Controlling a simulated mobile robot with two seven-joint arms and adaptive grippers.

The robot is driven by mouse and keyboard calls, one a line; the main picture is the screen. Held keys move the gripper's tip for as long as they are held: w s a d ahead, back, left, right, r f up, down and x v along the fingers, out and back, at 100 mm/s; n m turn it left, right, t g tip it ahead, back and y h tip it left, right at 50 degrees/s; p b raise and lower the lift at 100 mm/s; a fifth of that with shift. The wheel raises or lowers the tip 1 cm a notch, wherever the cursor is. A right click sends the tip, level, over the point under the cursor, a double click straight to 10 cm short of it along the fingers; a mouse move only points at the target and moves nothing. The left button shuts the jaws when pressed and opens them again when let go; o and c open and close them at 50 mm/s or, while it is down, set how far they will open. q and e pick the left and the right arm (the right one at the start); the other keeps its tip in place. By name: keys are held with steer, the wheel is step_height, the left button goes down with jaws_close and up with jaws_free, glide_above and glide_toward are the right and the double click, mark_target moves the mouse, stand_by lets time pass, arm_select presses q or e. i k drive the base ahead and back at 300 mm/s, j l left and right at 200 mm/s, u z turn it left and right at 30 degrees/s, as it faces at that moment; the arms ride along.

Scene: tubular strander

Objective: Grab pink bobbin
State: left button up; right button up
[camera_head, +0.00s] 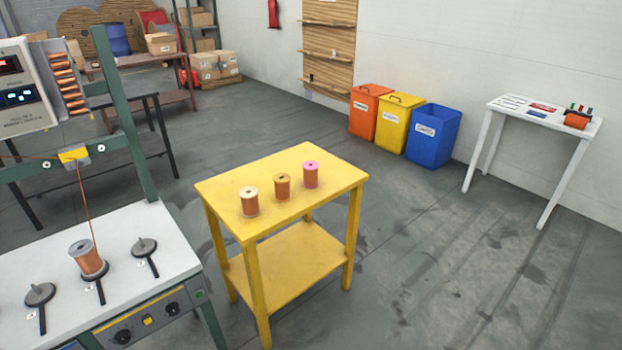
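The pink bobbin (311,176) stands upright on the yellow table (225,189). It has a pink top flange and copper-coloured winding. It is the rightmost and farthest of three bobbins in a diagonal row. An orange-brown topped bobbin (282,187) stands beside it, and a cream-topped bobbin (249,202) is nearest. The three stand apart from each other. Neither of my grippers shows in the head view.
The strander bench (150,290) at left holds a bobbin (87,258) on a spindle, with wire rising from it. A white table (545,112) stands at right. Orange (366,112), yellow (396,125) and blue (432,138) bins line the wall. Floor right of the yellow table is clear.

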mark_target(310, 167)
steer(key=i+j+z, duration=0.2)
steer(key=i+z, duration=0.15)
steer(key=i, duration=0.15)
steer(key=i+j+z, duration=0.35)
steer(key=i+l, duration=0.05)
steer(key=i, duration=0.05)
